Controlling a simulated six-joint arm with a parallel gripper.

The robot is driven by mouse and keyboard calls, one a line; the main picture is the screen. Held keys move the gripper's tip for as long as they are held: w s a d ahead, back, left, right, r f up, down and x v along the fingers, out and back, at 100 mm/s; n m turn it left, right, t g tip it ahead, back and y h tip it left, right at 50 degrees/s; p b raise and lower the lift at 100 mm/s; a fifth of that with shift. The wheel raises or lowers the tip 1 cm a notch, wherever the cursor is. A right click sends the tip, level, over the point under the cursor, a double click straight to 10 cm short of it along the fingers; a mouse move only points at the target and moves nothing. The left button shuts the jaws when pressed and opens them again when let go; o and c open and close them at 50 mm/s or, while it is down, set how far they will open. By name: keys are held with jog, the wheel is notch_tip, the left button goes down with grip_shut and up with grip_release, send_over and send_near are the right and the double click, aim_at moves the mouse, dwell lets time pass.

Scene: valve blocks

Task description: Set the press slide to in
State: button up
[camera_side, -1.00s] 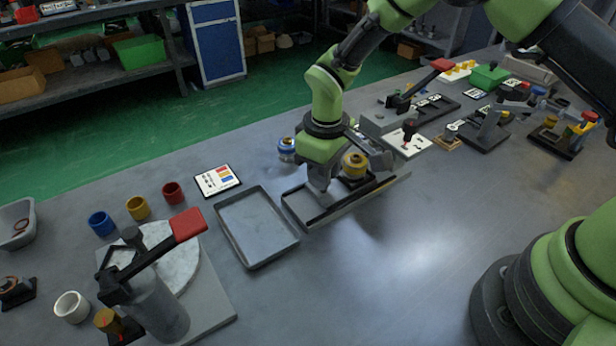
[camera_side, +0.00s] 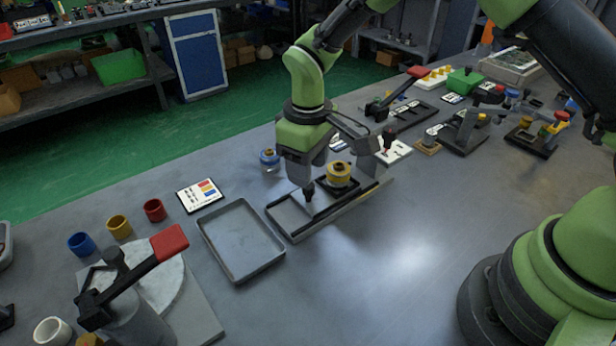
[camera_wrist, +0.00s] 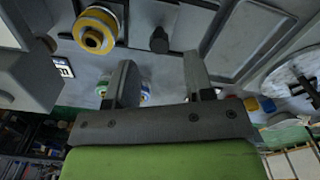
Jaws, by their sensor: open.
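The press slide is a dark carriage on a long grey rail base (camera_side: 325,216) in the middle of the bench. It carries a yellow ring-shaped part (camera_side: 340,174), which also shows at the upper left of the wrist view (camera_wrist: 94,32). A dark upright knob (camera_side: 308,192) stands left of the yellow part. My gripper (camera_side: 308,172) is over the left part of the rail, just above the knob. In the wrist view the two fingers (camera_wrist: 160,72) are apart, with the knob (camera_wrist: 159,40) ahead of the gap and nothing held.
An empty grey tray (camera_side: 206,238) lies left of the rail. A blue-and-white part (camera_side: 269,158) stands behind it. A label card (camera_side: 197,196) and a red-handled lever press (camera_side: 168,243) are further left. Other fixtures stand at the right. The front bench is clear.

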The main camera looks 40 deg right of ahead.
notch_tip(320, 180, up, 6)
dwell(0.5)
jog(key=s+a+f+n+t+h, duration=0.15)
jog(key=a+n+h, duration=0.25)
jog(key=n, duration=1.4)
jog(key=x, duration=0.9)
jog(key=shift+d+r, duration=0.1)
jog(key=shift+d, duration=0.05)
